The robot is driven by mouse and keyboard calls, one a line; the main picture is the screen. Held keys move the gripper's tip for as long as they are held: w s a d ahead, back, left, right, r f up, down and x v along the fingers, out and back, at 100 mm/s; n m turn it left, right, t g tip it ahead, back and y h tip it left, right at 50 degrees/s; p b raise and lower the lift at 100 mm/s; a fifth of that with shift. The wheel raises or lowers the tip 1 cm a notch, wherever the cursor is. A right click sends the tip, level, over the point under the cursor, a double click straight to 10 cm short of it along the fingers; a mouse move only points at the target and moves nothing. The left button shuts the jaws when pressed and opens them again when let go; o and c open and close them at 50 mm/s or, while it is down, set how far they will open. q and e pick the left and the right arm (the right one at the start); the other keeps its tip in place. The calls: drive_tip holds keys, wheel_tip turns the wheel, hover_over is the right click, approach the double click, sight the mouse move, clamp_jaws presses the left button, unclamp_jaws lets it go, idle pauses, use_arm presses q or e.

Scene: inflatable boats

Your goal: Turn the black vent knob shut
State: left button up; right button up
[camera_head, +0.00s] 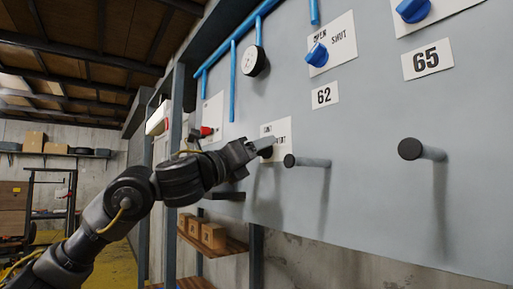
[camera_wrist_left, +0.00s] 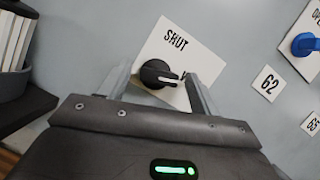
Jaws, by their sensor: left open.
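The black vent knob (camera_wrist_left: 158,73) sits on a white plate (camera_wrist_left: 207,62) on the grey wall panel. The plate reads SHUT at its upper left in the left wrist view; the lettering near the knob is partly hidden. The knob's pale pointer mark points right in that view, away from the word SHUT. My left gripper (camera_wrist_left: 157,74) is open, with one finger on each side of the knob in the picture. I cannot tell whether they touch it. In the head view my left gripper (camera_head: 262,148) is at the plate (camera_head: 282,130) and mostly hides the knob. My right gripper is out of view.
Black-ended pegs (camera_head: 410,149) stick out of the panel, one (camera_head: 290,160) close right of my left gripper. Blue knobs (camera_head: 317,55) by labels 62 and 65, a gauge (camera_head: 254,61) and a red knob (camera_head: 206,131) are around. A wooden shelf (camera_head: 212,245) with boxes is below.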

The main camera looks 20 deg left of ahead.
use_arm(q)
drive_tip(key=c, duration=0.9)
drive_tip(key=shift+c, duration=0.2)
drive_tip(key=shift+n, duration=0.3)
drive_tip(key=shift+r+n+g+y+b, duration=0.2)
drive_tip(key=shift+n+y+b, duration=0.65)
drive_tip(key=shift+n, duration=1.8)
drive_tip(key=shift+r+n+g+y+b, duration=0.1)
drive_tip(key=shift+n+g+y+b, duration=0.25)
drive_tip(key=shift+n+y, duration=1.65)
drive_tip(key=shift+r+n+g+y+b, duration=0.15)
drive_tip(key=shift+n+y+b, duration=0.35)
drive_tip(key=shift+n, duration=2.85)
